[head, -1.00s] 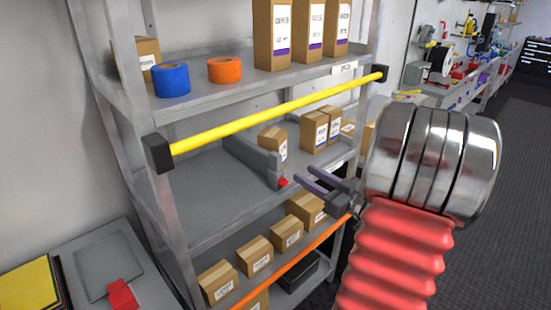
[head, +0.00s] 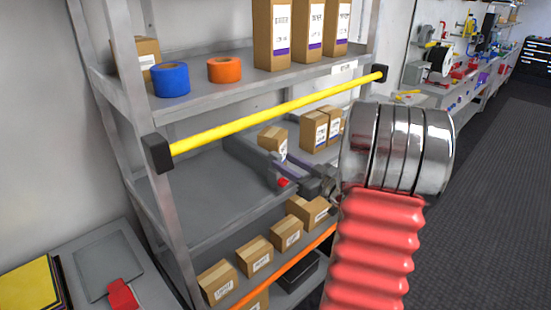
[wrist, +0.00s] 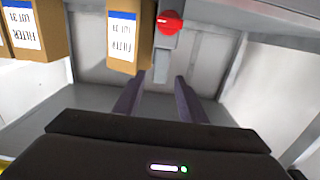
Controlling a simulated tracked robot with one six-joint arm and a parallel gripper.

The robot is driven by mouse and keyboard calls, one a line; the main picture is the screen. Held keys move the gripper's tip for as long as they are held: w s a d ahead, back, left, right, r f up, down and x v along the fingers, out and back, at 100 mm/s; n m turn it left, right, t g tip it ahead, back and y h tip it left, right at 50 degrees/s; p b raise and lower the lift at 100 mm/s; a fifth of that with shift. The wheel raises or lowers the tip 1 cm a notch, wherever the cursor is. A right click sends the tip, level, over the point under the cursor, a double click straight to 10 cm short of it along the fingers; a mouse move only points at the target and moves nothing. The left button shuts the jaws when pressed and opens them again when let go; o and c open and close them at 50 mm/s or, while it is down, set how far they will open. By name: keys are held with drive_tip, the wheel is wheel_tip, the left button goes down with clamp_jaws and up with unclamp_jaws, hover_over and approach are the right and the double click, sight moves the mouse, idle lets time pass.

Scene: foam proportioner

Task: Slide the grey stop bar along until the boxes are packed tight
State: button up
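The grey stop bar (head: 246,152) lies across the middle shelf, with a red part at its front end. In the wrist view the red round part (wrist: 170,22) is above a light grey upright piece (wrist: 162,66). A brown box (head: 272,136) stands just right of the bar. A gap separates it from more boxes (head: 314,131) further right. The wrist view shows two labelled boxes upside down, a near one (wrist: 128,38) and another (wrist: 32,32), with a gap between. My gripper (head: 277,169) is open at the bar's front end. Its fingers (wrist: 155,84) flank the grey piece in the wrist view.
A yellow rail (head: 280,115) crosses the rack front above my gripper. An orange-edged lower shelf (head: 285,268) holds several boxes below. The upper shelf carries blue tape (head: 171,79), orange tape (head: 224,69) and tall boxes. The middle shelf's left part (head: 185,200) is clear.

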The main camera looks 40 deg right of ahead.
sight(280, 159)
drive_tip(key=shift+w, duration=2.55)
drive_tip(key=shift+c, duration=0.4)
clamp_jaws()
drive_tip(key=shift+a, duration=0.25)
drive_tip(key=shift+d, duration=0.2)
